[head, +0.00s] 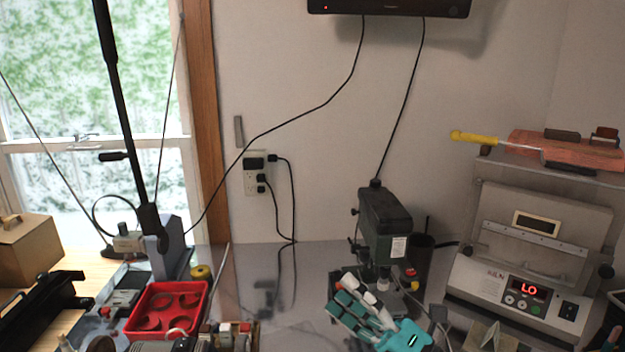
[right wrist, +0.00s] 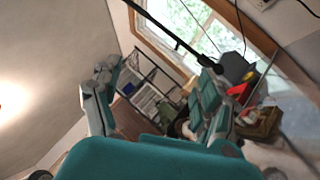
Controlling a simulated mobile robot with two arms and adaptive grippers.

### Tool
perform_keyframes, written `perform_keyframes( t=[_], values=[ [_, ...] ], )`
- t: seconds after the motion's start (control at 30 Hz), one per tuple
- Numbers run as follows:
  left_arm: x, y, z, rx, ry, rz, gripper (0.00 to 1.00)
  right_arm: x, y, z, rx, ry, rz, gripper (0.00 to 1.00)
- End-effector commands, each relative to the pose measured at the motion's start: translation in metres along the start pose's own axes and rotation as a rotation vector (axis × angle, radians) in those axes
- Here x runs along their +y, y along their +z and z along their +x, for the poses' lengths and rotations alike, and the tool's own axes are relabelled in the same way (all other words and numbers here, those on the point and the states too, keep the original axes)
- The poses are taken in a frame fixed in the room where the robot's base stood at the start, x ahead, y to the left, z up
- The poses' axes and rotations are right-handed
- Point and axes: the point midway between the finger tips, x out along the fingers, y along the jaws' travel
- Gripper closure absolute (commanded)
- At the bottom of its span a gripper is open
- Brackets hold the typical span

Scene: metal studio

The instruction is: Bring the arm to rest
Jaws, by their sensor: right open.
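My right gripper (head: 352,302) is at the lower middle of the head view, in teal and white. Its fingers point up and left, in front of the bench and the base of the drill press. In the right wrist view, its two fingers (right wrist: 158,78) stand wide apart with nothing between them. My left gripper does not show in either view.
A dark drill press (head: 385,225) stands close behind the gripper. A grey machine (head: 535,255) with a red display is at the right. A red tray (head: 167,309) and small tools lie at the left. Bare bench (head: 300,270) shows between.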

Motion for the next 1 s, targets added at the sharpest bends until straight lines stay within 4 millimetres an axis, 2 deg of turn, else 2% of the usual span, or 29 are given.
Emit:
perform_keyframes(
  t=[0.1,0.17,0.2,0.27,0.33,0.4,0.5,0.6,0.8,1.0],
  values=[
    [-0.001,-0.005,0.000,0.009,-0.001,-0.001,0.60,-0.012,0.036,-0.032,-0.340,-0.007,0.283,0.23],
    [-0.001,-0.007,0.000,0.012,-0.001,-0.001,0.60,-0.028,0.052,-0.056,-0.513,-0.034,0.427,0.23],
    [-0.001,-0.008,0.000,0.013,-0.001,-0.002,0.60,-0.041,0.058,-0.076,-0.627,-0.060,0.524,0.23],
    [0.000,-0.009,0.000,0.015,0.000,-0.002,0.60,-0.064,0.062,-0.109,-0.796,-0.111,0.666,0.23],
    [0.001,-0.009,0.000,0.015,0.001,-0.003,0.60,-0.093,0.056,-0.151,-0.990,-0.189,0.831,0.23],
    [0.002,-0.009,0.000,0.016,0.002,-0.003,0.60,-0.119,0.037,-0.195,-1.169,-0.284,0.984,0.23],
    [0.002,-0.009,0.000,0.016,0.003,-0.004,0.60,-0.146,-0.001,-0.248,-1.380,-0.426,1.168,0.23],
    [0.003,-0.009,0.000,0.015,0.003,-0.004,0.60,-0.158,-0.040,-0.287,-1.529,-0.553,1.298,0.23],
    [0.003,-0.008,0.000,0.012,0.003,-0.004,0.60,-0.161,-0.107,-0.338,-1.726,-0.772,1.473,0.23],
    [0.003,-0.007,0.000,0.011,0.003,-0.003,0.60,-0.148,-0.164,-0.372,-1.859,-0.969,1.595,0.23]
  ],
)
